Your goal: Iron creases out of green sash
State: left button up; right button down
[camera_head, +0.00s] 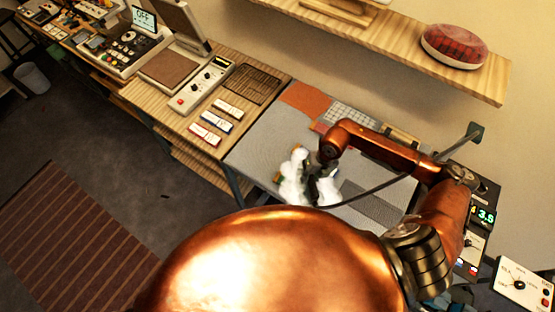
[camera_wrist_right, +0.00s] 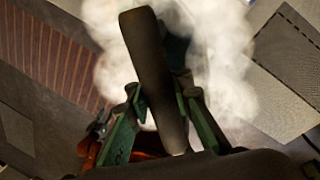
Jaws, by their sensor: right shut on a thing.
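My right gripper (camera_head: 322,183) is over the grey work surface (camera_head: 262,145), partly hidden by white steam (camera_head: 294,178). In the right wrist view its green fingers (camera_wrist_right: 160,125) are closed around a dark rounded handle (camera_wrist_right: 148,60), which appears to be the iron's. Thick steam (camera_wrist_right: 225,60) billows around the handle. The iron's sole is hidden. I cannot make out the green sash; steam and my arm cover that part of the surface. My left gripper is not in view.
An orange-brown sheet (camera_head: 305,100) and a gridded sheet (camera_head: 350,117) lie at the back. A black cable (camera_head: 375,191) runs from the gripper area to the right. A control box (camera_head: 525,283) stands at right. A shelf (camera_head: 400,40) holds a red cushion (camera_head: 455,43).

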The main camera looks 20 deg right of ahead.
jog(key=shift+r+p, duration=0.4)
jog(key=shift+r, duration=0.6)
jog(key=shift+w, duration=0.15)
dwell(0.4)
